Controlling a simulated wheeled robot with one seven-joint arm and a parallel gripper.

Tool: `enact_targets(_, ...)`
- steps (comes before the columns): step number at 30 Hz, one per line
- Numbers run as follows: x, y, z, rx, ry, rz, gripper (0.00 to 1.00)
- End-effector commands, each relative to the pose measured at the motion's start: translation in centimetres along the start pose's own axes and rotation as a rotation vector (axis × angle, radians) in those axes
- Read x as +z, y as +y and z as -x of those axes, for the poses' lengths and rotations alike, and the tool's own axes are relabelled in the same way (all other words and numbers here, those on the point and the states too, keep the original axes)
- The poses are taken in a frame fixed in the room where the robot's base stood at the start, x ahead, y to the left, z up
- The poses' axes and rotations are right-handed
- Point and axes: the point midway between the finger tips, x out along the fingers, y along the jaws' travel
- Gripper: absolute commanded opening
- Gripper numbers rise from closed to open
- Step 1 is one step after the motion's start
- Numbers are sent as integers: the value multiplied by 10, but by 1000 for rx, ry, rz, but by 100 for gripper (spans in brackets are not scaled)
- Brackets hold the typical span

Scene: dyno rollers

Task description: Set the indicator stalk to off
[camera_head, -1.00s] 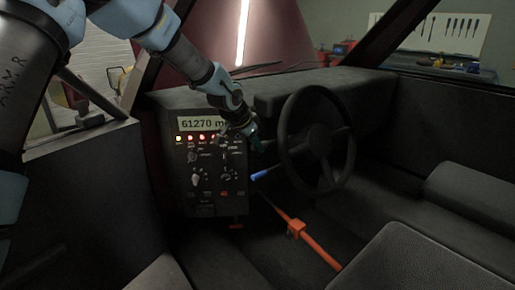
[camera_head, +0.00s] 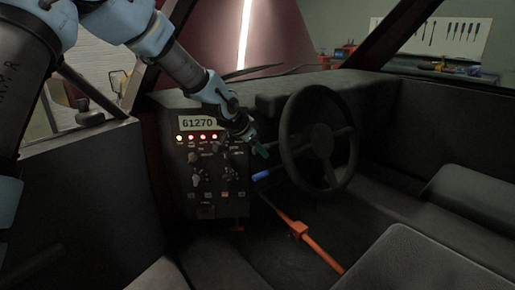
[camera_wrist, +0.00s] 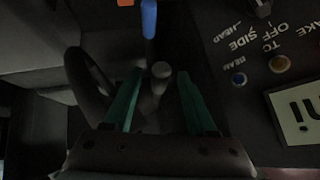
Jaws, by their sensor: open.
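My gripper (camera_head: 259,150) is at the gap between the instrument panel and the steering wheel (camera_head: 322,142). In the wrist view its two green fingers (camera_wrist: 161,74) are open. A grey stalk with a rounded end (camera_wrist: 161,70), which looks like the indicator stalk, shows between the fingertips, with a gap on both sides. I cannot tell how deep it sits between them or which setting it is in. In the head view the stalk is hidden or too dark to make out. The steering wheel's rim also shows at the left of the wrist view (camera_wrist: 82,80).
A blue-ended lever (camera_head: 261,175) lies just below my gripper and shows in the wrist view (camera_wrist: 149,18). The panel (camera_head: 205,205) with knobs, lit lamps and a display (camera_head: 199,122) stands close left. An orange-red bar (camera_head: 318,248) slants across the floor.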

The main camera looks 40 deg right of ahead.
Motion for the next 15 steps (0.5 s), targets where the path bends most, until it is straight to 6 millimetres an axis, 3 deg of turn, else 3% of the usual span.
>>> enact_targets(8,1,-2,14,-2,0,1,57)
enact_targets(15,1,-2,62,-5,1,2,57)
